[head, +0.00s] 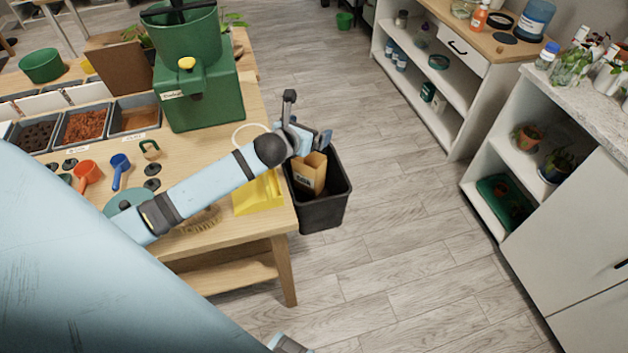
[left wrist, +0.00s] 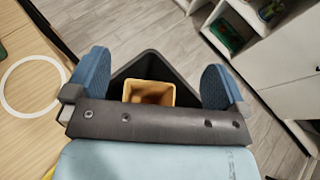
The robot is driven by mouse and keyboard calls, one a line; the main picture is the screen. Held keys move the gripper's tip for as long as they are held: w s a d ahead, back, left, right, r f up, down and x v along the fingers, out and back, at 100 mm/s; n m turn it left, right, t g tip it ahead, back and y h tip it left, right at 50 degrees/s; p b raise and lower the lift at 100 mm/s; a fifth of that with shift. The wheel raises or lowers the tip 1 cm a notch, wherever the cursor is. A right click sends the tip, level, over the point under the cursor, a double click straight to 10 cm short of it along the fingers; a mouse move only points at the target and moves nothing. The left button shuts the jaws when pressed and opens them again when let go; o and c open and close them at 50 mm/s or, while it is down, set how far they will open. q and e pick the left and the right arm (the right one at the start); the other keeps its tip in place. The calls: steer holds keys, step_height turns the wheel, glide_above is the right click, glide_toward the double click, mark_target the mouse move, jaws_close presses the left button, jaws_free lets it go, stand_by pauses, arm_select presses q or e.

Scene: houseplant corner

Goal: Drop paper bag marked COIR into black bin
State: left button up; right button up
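The tan paper bag (head: 311,173) is inside the mouth of the black bin (head: 322,214), with a label on its side that is too small to read surely. In the left wrist view the bag (left wrist: 149,94) shows its open top, with the dark bin (left wrist: 185,92) around it. My left gripper (head: 308,119) is over the bin, its blue fingers spread wide on either side of the bag and apart from it. The bag's base is hidden, so I cannot tell whether it rests on the bin's floor.
The wooden potting table (head: 284,262) stands left of the bin, with a green machine (head: 200,95), a yellow scoop (head: 259,194) and soil trays (head: 84,126) on it. White shelves (head: 440,85) and a cabinet (head: 570,215) stand to the right. The floor between is clear.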

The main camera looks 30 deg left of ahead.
arm_select(q)
steer(key=shift+s, duration=0.1)
steer(key=v, duration=1.3)
steer(key=shift+s+r, duration=0.2)
steer(key=shift+s, duration=0.05)
steer(key=s+d+f+n+g+h+p, duration=0.1)
steer(key=s+d+f+n+p, duration=0.3)
steer(key=n, duration=1.2)
steer(key=s+d+f+n+g+h+p, duration=0.1)
steer(key=s+d+f+n+p, duration=0.3)
steer(key=s+d+f+n, duration=0.5)
steer(key=s+d+n+h, duration=0.1)
steer(key=d+n, duration=0.2)
steer(key=n, duration=0.4)
steer(key=shift+d+n+g+h, duration=0.25)
steer(key=shift+n+g+h, duration=0.05)
steer(key=shift+r, duration=0.1)
